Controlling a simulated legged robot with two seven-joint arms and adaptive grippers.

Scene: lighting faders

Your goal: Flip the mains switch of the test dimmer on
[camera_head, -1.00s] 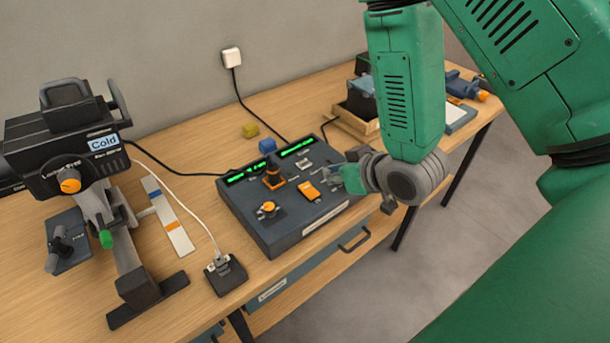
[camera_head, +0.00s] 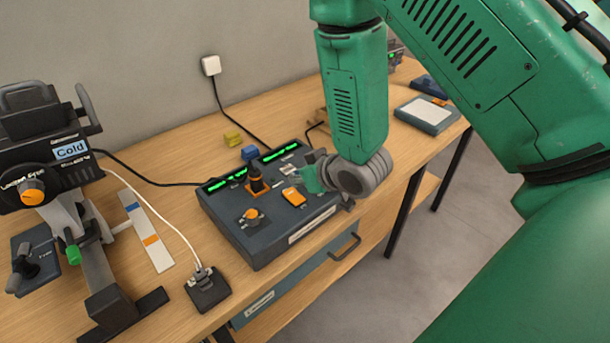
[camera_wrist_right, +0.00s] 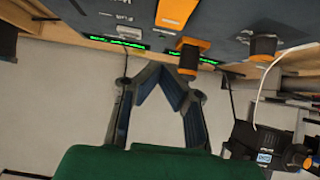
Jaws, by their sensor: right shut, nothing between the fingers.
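The test dimmer is a dark box (camera_head: 262,228) with two green displays, on the wooden bench. Its top bears an orange knob (camera_head: 250,216), a black lever on an orange base (camera_head: 256,182) and an orange rocker-like switch (camera_head: 294,197), also in the right wrist view (camera_wrist_right: 175,12). I cannot tell for sure which control is the mains switch, nor its position. My right gripper (camera_head: 308,176) is over the box's right part, just behind and right of the orange switch, apparently apart from it. Its fingers (camera_wrist_right: 166,72) are shut and empty; it hides some of the panel. My left gripper is out of view.
A black lamp-like device (camera_head: 45,150) with a "Cold" display stands at left. A small black socket box (camera_head: 208,290) with a white cable sits in front. A grey tray (camera_head: 426,115) is at right.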

